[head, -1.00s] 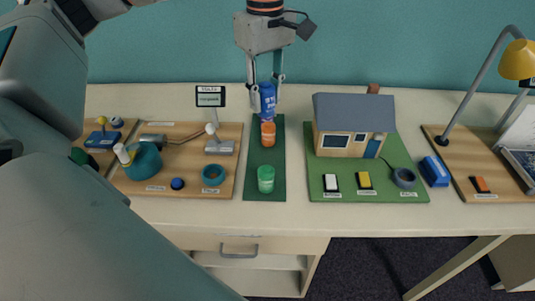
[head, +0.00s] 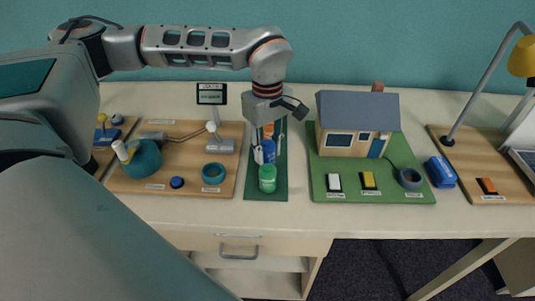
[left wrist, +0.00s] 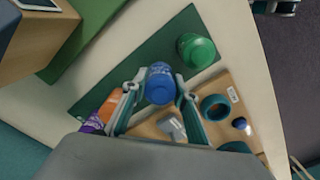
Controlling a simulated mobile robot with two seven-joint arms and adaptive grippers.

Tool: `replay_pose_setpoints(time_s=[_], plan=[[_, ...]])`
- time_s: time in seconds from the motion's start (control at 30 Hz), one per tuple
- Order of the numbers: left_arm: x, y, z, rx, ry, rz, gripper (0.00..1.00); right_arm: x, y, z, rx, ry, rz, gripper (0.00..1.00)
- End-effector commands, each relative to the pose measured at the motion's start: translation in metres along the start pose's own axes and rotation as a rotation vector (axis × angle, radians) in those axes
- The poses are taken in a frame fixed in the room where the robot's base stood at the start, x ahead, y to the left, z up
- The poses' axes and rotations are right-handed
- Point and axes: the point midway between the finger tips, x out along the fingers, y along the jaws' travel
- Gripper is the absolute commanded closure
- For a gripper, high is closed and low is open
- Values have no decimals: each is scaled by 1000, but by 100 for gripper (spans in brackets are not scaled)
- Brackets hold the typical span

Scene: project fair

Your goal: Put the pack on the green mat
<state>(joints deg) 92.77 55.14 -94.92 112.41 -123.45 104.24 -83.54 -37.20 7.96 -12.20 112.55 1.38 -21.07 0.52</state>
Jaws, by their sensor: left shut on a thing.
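My left gripper (head: 268,148) is shut on a blue bottle-like thing (head: 268,152), which also shows between the fingers in the left wrist view (left wrist: 160,84). It is over the narrow dark green mat (head: 252,188), between an orange jar (head: 268,130) and a green jar (head: 267,178). I cannot tell whether its base touches the mat. The green jar shows in the left wrist view (left wrist: 196,50), apart from the fingers. A blue box-like pack (head: 440,172) lies right of the wider green board (head: 345,197). My right gripper is not in view.
A model house (head: 355,125) stands on the wider green board. Left of the mat is a wooden board (head: 125,186) with a teal pot (head: 143,160), a tape roll (head: 214,173) and a small display (head: 212,94). A yellow lamp (head: 521,58) stands at the right.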

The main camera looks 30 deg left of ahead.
Motion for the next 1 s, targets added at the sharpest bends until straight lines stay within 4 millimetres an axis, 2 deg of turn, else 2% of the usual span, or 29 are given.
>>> replay_pose_setpoints(time_s=[0.03,0.1,0.5,0.53,0.6,1.0], plan=[[10,0,0,0,0,-3,98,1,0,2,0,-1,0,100],[16,0,0,0,0,-1,98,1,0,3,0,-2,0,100],[21,0,0,0,0,0,98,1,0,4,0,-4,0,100],[20,0,0,0,0,0,67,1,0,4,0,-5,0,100],[20,0,0,0,0,0,55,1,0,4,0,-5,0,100],[16,0,0,0,1,2,55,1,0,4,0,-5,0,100]])
